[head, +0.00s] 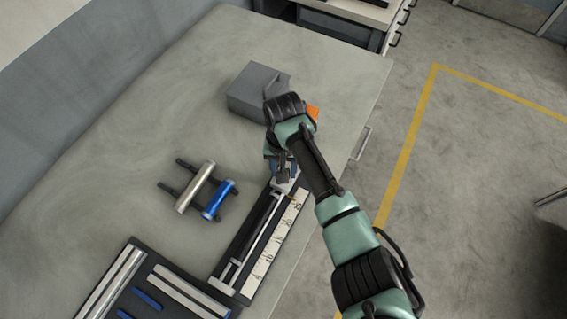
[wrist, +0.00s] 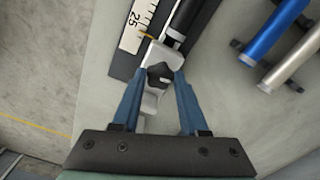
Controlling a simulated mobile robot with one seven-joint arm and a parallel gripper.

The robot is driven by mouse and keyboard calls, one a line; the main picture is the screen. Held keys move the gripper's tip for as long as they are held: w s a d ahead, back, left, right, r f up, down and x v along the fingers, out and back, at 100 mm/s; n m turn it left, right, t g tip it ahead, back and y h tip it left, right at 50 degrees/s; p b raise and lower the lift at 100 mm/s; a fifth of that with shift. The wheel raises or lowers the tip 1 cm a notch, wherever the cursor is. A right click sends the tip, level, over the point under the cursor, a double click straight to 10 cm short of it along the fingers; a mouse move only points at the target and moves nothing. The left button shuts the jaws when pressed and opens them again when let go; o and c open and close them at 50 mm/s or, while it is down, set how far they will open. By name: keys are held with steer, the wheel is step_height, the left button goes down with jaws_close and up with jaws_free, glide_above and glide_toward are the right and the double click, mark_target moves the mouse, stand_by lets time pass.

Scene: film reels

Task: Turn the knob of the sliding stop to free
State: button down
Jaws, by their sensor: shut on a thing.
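The sliding stop (wrist: 166,58) is a pale grey block on the dark rail of the measuring fixture, at the rail's far end. Its knob (wrist: 158,76) is dark and lobed and sits between my fingers in the wrist view. My gripper (wrist: 158,75) is shut on the knob, with blue fingers on both sides of it. In the head view my gripper (head: 282,178) is over the far end of the fixture, and my arm hides most of the stop. A white scale (head: 273,247) runs along the fixture; the wrist view shows a 25 on it.
A silver tube and a blue tube (head: 219,199) lie on a dark rack (head: 168,187) left of the fixture. A grey box (head: 250,92) stands beyond my gripper with something orange (head: 313,112) beside it. A dark tray (head: 142,261) with bars is at the near left.

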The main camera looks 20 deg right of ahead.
steer(key=n+p, duration=0.1)
steer(key=n, duration=0.2)
steer(key=shift+r+n+p, duration=0.1)
steer(key=shift+n+p, duration=0.2)
steer(key=n, duration=0.4)
steer(key=shift+n+p, duration=0.3)
steer(key=shift+p, duration=0.1)
steer(key=n, duration=0.4)
steer(key=n+p, duration=0.1)
steer(key=n, duration=0.4)
steer(key=shift+w, duration=0.1)
steer(key=n, duration=0.4)
steer(key=shift+n, duration=0.3)
steer(key=n, duration=0.3)
steer(key=shift+w+n, duration=0.1)
steer(key=shift+n, duration=0.2)
steer(key=n, duration=0.4)
steer(key=shift+n, duration=2.3)
